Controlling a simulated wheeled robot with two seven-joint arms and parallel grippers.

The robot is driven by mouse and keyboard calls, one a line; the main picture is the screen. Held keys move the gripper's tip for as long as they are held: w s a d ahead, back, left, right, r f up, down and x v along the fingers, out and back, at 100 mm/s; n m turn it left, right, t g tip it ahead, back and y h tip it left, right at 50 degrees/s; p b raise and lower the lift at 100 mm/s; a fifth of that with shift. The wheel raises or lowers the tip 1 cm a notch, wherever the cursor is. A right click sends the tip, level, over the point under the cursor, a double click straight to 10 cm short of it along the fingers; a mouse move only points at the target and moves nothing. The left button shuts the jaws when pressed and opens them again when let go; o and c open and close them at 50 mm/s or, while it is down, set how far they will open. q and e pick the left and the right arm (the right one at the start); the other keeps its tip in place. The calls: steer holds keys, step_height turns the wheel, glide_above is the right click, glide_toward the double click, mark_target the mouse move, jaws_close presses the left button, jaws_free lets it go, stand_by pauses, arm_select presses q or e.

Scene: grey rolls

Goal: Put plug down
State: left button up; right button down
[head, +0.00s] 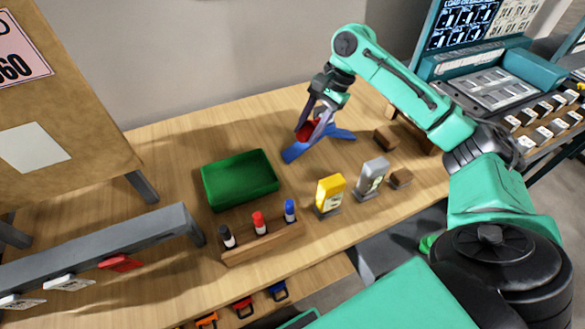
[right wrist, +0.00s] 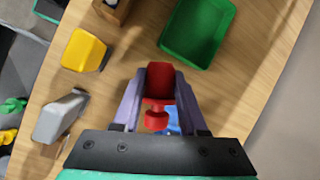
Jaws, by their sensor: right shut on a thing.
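The red plug (head: 305,131) is between the fingers of my right gripper (head: 311,126), which is shut on it. In the right wrist view the plug (right wrist: 160,82) shows as a red block with a narrower red part towards the palm, and the gripper fingers (right wrist: 159,98) close on both its sides. In the head view the plug is just above or at a flat blue piece (head: 294,154) on the wooden table; I cannot tell whether they touch. Part of the blue piece (right wrist: 172,118) shows behind the plug. My left gripper is not in view.
A green tray (head: 214,202) stands left of my right gripper. A wooden rack (head: 262,241) holds black, red and blue markers. Yellow (head: 330,194) and grey (head: 371,177) devices stand nearer the front edge. Brown blocks (head: 386,137) lie right. The table behind the tray is clear.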

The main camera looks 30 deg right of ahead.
steer(key=f, duration=0.8)
steer(key=w+f, duration=0.1)
steer(key=f, duration=0.3)
steer(key=shift+f+p, duration=0.2)
steer(key=shift+p, duration=0.1)
steer(key=f, duration=0.4)
steer(key=shift+s, duration=0.2)
steer(key=shift+w+f, duration=0.1)
steer(key=shift+f, duration=0.15)
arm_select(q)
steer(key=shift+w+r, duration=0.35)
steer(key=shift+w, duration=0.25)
arm_select(e)
steer(key=shift+c, duration=2.2)
jaws_free()
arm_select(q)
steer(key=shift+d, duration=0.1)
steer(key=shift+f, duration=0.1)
